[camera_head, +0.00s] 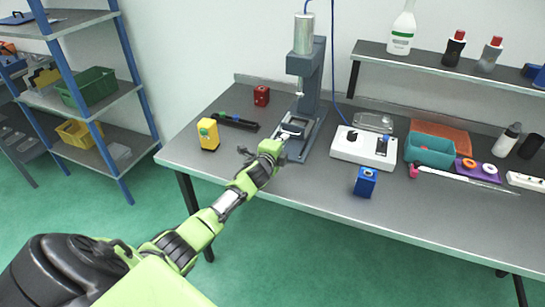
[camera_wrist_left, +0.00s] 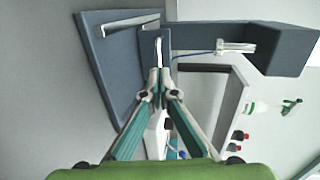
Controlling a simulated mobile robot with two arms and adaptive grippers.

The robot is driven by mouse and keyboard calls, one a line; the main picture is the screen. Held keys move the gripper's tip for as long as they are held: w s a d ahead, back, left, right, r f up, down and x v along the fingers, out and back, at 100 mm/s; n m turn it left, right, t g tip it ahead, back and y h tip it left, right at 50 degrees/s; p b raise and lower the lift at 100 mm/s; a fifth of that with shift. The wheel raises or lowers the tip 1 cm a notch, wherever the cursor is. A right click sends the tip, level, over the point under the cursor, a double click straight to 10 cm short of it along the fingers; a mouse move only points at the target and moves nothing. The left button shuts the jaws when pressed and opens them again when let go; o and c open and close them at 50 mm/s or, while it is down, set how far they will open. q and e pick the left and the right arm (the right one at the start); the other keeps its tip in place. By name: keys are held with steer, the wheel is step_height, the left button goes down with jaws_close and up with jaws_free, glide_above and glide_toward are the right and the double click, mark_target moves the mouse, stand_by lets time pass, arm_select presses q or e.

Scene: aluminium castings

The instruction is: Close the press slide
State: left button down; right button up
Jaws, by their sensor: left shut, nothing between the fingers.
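The grey press (camera_head: 308,85) stands on the bench against the wall, with a silver cylinder (camera_head: 304,35) on top. Its slide (camera_head: 292,128) lies low at the front of the press, partly hidden by my gripper. In the left wrist view the press base (camera_wrist_left: 100,55) fills the upper left, and a pale handle-like part (camera_wrist_left: 159,48) lies just beyond my fingertips. My left gripper (camera_head: 285,141) is at the front of the press. Its fingertips (camera_wrist_left: 160,76) are together with nothing between them, close to the pale part; I cannot tell whether they touch it. My right gripper is not in view.
A white control box (camera_head: 364,147) stands right of the press, with a blue block (camera_head: 365,182) in front. A yellow block (camera_head: 208,134), a black tool (camera_head: 236,121) and a red block (camera_head: 261,95) lie to the left. The front left bench edge is clear.

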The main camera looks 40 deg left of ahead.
arm_select(q)
steer(key=v, duration=0.3)
steer(key=shift+s+d+r, duration=0.1)
steer(key=shift+r, duration=0.25)
steer(key=shift+s+f, duration=0.15)
steer(key=shift+f, duration=0.05)
steer(key=shift+s+f, duration=0.2)
steer(key=shift+f, duration=0.1)
steer(key=v, duration=0.2)
steer(key=shift+s, duration=0.3)
steer(key=v, duration=0.2)
steer(key=shift+s+d+r+b, duration=0.1)
steer(key=shift+s+r+b, duration=0.2)
steer(key=shift+r+b, duration=0.05)
steer(key=shift+s+d, duration=0.1)
steer(key=shift+s, duration=0.4)
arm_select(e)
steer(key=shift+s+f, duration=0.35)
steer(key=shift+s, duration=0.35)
arm_select(q)
steer(key=shift+s+d, duration=0.1)
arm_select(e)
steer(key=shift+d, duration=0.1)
